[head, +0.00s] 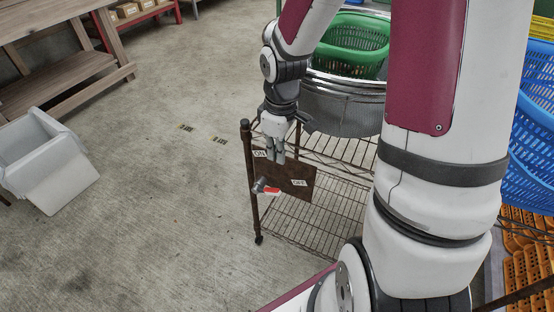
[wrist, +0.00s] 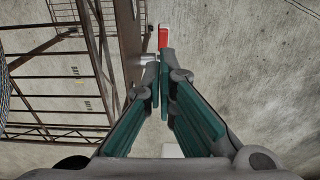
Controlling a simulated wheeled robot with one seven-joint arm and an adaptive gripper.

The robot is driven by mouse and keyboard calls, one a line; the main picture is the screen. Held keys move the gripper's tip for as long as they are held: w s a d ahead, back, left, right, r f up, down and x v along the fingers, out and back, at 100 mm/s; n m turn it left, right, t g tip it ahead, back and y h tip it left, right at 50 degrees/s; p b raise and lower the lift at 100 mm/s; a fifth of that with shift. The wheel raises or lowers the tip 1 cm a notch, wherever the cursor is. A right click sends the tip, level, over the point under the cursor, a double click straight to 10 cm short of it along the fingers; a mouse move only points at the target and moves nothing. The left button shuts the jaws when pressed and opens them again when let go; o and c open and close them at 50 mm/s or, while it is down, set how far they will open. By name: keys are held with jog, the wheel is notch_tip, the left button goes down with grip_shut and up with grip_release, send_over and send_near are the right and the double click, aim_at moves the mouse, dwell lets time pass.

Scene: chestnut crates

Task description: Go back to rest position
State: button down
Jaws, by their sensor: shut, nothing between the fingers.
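My gripper (head: 274,157) hangs at the end of my arm, fingers down, in front of a brown panel (head: 297,183) on the wire rack. The panel carries a white "ON" label at its upper left and an "OFF" label at its right. A lever switch with a red handle (head: 271,191) sits low on the panel, just below my gripper. In the wrist view, my fingertips (wrist: 158,72) are together with nothing between them. The red handle (wrist: 163,38) shows just beyond the tips there; whether they touch cannot be told.
The wire rack (head: 330,225) holds a metal tub (head: 342,112) with a green basket (head: 352,45). Blue crates (head: 533,135) and orange crates stand at the right. A white bin (head: 50,165) and a wooden workbench (head: 60,80) are at the left. The concrete floor between is clear.

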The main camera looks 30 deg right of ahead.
jog(key=shift+r, duration=0.15)
dwell(0.4)
jog(key=s+a+r+m+h, duration=0.2)
jog(key=s+r+m, duration=0.1)
jog(key=s+r, duration=0.9)
jog(key=s+a+r+m+y, duration=0.1)
jog(key=s+a+r+m, duration=0.15)
jog(key=s, duration=0.45)
jog(key=s+a+r+m, duration=0.1)
jog(key=s+r, duration=0.3)
jog(key=s, duration=0.3)
notch_tip(320, 180, up, 23)
jog(key=t+p, duration=0.3)
jog(key=p, duration=1.7)
jog(key=shift+a+f+t+y+p, duration=0.2)
jog(key=shift+a+t+y+p, duration=0.1)
jog(key=shift+p, duration=0.1)
jog(key=shift+s, duration=0.15)
